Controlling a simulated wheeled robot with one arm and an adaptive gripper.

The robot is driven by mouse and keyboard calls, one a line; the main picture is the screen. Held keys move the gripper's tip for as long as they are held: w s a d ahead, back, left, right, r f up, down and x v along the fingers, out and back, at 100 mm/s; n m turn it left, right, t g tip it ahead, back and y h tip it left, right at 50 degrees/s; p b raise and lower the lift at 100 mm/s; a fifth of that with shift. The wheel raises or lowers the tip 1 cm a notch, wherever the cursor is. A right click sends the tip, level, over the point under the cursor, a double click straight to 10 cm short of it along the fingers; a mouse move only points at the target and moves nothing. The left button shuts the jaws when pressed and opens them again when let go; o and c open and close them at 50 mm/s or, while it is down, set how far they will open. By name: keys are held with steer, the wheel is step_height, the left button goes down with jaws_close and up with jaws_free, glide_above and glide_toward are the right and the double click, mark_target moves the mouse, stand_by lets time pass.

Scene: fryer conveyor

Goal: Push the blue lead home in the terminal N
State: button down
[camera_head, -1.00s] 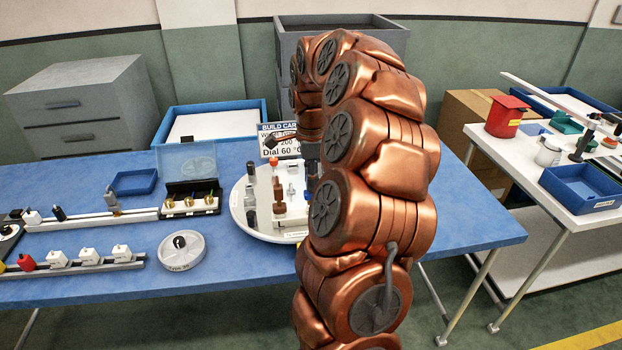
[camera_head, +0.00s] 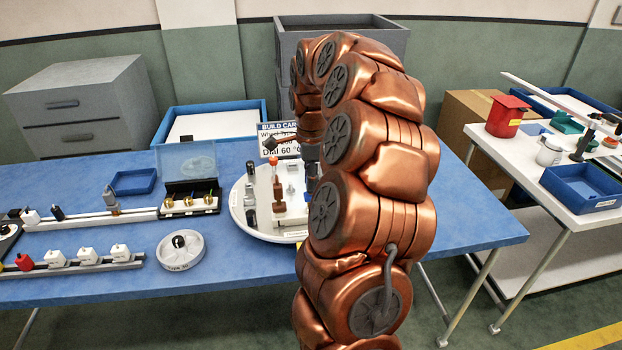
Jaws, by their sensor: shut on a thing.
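My gripper (camera_head: 312,170) is mostly hidden behind my copper-coloured arm. Only a dark grey part of it shows, over the right side of a round white board (camera_head: 242,212). Its fingertips and what they hold are out of sight. The board bears brown, grey and dark upright fittings, among them a brown piece (camera_head: 277,190) with an orange-red top. I cannot make out the blue lead or the terminal N. They may lie behind my arm or be too small to tell.
The blue table (camera_head: 110,290) carries rails with white blocks (camera_head: 88,256), a round white dish (camera_head: 181,251), an open case (camera_head: 190,203) and a small blue tray (camera_head: 133,181). A sign (camera_head: 277,128) stands behind the board. A white side table (camera_head: 505,152) stands right.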

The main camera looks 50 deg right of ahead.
steer(key=shift+f+b, duration=0.45)
steer(key=shift+f, duration=0.15)
steer(key=c, duration=0.9)
jaws_free()
steer(key=shift+r, duration=0.15)
steer(key=shift+r, duration=2.9)
steer(key=shift+r, duration=0.1)
step_height(320, 180, up, 7)
steer(key=shift+r, duration=0.15)
